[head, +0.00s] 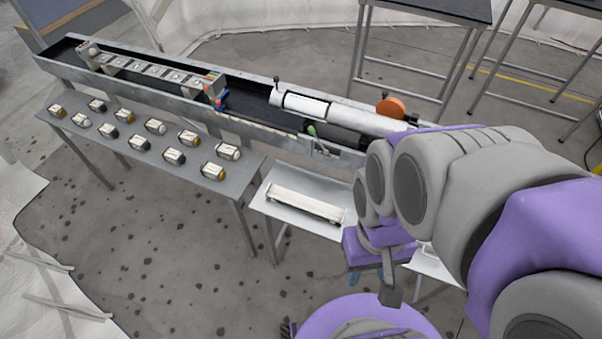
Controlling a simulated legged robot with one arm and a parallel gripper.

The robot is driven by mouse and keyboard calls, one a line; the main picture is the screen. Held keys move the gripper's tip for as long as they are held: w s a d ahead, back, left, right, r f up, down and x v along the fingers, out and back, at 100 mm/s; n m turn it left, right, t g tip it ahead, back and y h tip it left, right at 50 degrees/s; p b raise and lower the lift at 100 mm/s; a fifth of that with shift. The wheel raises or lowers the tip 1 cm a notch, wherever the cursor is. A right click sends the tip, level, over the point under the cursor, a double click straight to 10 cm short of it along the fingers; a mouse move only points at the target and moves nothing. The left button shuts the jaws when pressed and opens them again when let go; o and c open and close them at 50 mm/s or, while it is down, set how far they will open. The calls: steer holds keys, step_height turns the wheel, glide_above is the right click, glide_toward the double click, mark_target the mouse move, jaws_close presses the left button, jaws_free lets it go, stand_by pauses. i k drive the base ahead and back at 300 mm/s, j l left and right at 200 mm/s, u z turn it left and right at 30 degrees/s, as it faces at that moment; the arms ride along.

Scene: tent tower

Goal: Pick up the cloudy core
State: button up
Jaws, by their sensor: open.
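Several short cylindrical cores with white middles lie in two rows on a low grey table (240,176) at the left. I cannot tell at this size which one is the cloudy core. My gripper (388,282) is at the lower centre right, partly hidden by my arm. It is open, empty and well apart from the cores, to the right of their table.
A long dark trough (250,112) with a white tube (305,105) and a boxed rack (150,68) runs behind the cores. A small white table (268,205) holding a long narrow tray (305,204) stands between the core table and my gripper. Floor in front is clear.

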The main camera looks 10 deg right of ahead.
mark_target(295, 103)
steer(key=i+j+z, duration=0.4)
steer(key=i+j, duration=0.45)
